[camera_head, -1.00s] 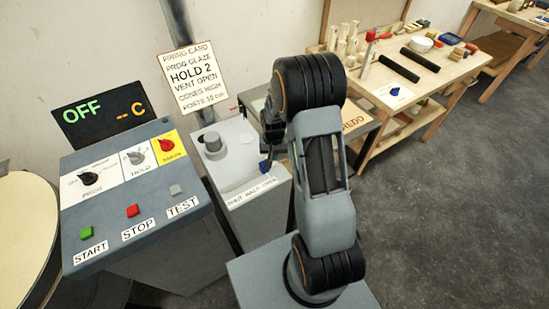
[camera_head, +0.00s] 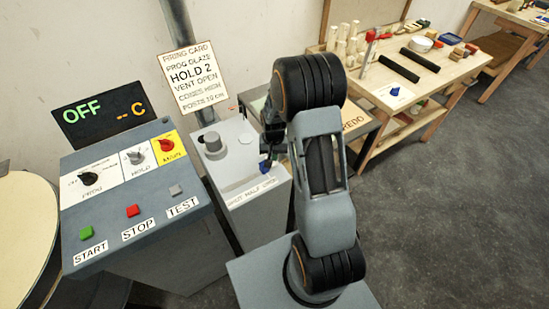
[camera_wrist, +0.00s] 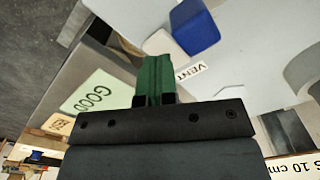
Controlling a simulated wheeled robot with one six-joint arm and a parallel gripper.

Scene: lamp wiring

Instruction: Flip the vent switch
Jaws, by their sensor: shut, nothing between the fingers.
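The vent switch is a blue and white block (camera_wrist: 196,28) on a pale grey surface in the wrist view, beside a VENT label (camera_wrist: 189,73). In the head view a small blue patch (camera_head: 264,168) shows at the grey box, partly hidden by my gripper. My gripper (camera_wrist: 155,62) shows its green fingers shut together, with nothing between them. The fingertips are close to the switch, a little to its lower left in the wrist view. I cannot tell if they touch it. In the head view my gripper (camera_head: 267,160) is over the grey box (camera_head: 238,158).
A round knob (camera_head: 213,145) stands on the same box. The control panel (camera_head: 130,190) with START, STOP and TEST buttons is at the left. A workbench (camera_head: 400,85) stands behind my arm; floor at the right is clear.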

